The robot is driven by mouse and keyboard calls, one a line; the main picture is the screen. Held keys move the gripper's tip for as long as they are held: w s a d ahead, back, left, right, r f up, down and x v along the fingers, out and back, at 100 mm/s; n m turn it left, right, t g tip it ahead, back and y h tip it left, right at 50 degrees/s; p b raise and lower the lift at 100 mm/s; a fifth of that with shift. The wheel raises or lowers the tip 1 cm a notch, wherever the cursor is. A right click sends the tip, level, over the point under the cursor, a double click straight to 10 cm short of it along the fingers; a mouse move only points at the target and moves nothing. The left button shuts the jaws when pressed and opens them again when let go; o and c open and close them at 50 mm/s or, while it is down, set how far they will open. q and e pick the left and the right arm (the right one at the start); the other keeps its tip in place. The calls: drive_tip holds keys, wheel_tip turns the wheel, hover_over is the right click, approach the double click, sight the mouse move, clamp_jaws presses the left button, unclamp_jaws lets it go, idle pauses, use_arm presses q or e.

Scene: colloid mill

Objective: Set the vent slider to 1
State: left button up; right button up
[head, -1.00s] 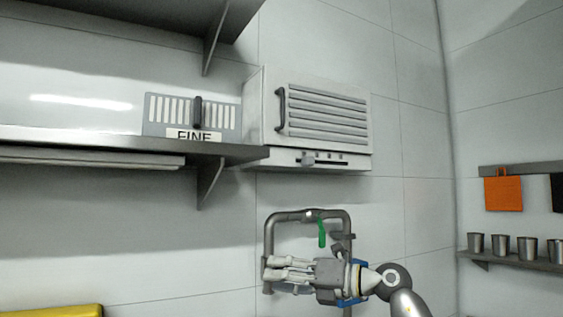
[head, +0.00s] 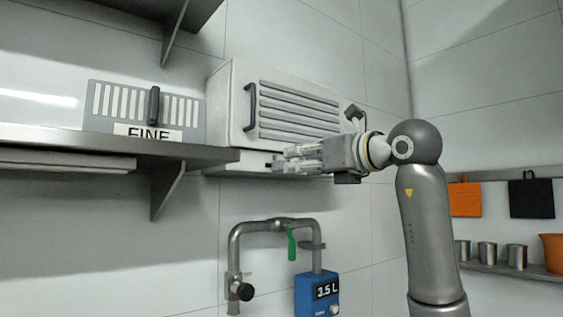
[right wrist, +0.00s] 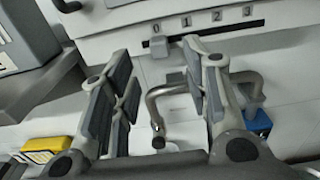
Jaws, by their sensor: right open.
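The vent unit (head: 300,95) is a white louvred box on the wall. Its slider strip along the bottom is mostly hidden behind my right gripper (head: 285,161) in the head view. In the right wrist view the strip shows the marks 0, 1, 2 and 3 over a dark slot. The grey slider knob (right wrist: 158,46) sits at the left end, under 0. My right gripper (right wrist: 160,66) is open and empty, its fingers on either side of the knob's line. Contact with the knob cannot be told. My left gripper is out of view.
A metal shelf (head: 120,146) with a panel marked FINE (head: 148,132) is left of the vent. Below are a bent pipe (head: 262,225) with a green lever (head: 292,243) and a blue meter (head: 317,293). Cups stand on a shelf at right.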

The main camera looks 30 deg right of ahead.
sight(279, 166)
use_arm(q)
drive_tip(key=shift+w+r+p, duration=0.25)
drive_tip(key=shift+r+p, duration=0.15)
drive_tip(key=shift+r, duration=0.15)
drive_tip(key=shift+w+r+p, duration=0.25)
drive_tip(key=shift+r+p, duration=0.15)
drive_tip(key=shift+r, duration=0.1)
use_arm(e)
drive_tip(key=w, duration=0.7)
drive_tip(key=shift+a, duration=0.25)
clamp_jaws()
